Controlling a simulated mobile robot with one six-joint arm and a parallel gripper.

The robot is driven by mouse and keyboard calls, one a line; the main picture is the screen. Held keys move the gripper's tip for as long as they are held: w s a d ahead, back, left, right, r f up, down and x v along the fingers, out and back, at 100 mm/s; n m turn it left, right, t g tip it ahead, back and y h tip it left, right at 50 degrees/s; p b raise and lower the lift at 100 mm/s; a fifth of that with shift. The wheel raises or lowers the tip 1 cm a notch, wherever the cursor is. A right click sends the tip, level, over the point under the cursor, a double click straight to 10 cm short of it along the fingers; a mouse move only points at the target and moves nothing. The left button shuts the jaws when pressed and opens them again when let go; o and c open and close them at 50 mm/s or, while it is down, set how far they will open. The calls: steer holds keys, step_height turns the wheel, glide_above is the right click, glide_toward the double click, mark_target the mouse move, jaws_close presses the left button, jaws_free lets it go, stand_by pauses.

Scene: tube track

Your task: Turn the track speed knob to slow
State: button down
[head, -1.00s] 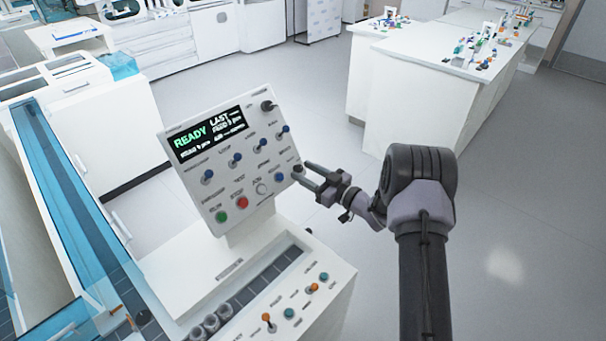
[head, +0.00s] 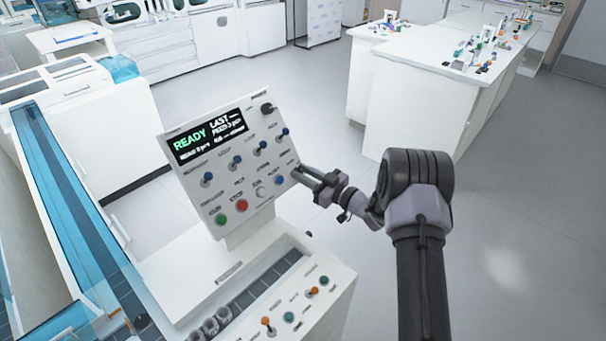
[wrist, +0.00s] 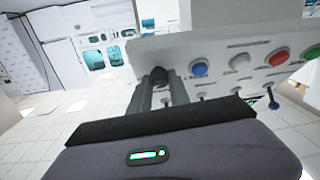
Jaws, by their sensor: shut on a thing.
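The white control panel (head: 230,165) stands tilted on its console, with a lit screen reading READY (head: 208,135). My gripper (head: 299,170) is at the panel's lower right edge, shut on a dark knob. In the wrist view my gripper (wrist: 160,88) has a finger on each side of the dark knob (wrist: 157,74), right beside the blue button (wrist: 199,67). In the head view the fingers hide this knob. Its label and pointer direction cannot be read. Another dark knob (head: 267,108) sits at the panel's upper right.
Blue toggle switches (head: 236,160) and a row of coloured buttons (head: 241,206) lie close to the gripper's left. Small orange and teal controls (head: 289,317) are on the console below. A white bench (head: 440,80) stands behind; the floor between is clear.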

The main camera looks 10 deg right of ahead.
steer(key=n+g+y+b, duration=0.1)
steer(key=n, duration=0.2)
steer(key=n+g+y+b, duration=0.1)
steer(key=n+g+b, duration=0.1)
steer(key=n, duration=0.2)
steer(key=shift+w+d+f, duration=0.1)
steer(key=n+g, duration=0.1)
steer(key=n, duration=0.1)
steer(key=n+g, duration=0.1)
steer(key=n, duration=0.1)
steer(key=shift+w+r+g+b, duration=0.1)
steer(key=shift+r+g+b, duration=0.1)
steer(key=shift+g+b, duration=0.1)
steer(key=shift+n+g, duration=0.9)
steer(key=shift+n, duration=0.9)
steer(key=shift+p, duration=0.3)
steer(key=c, duration=1.2)
jaws_free()
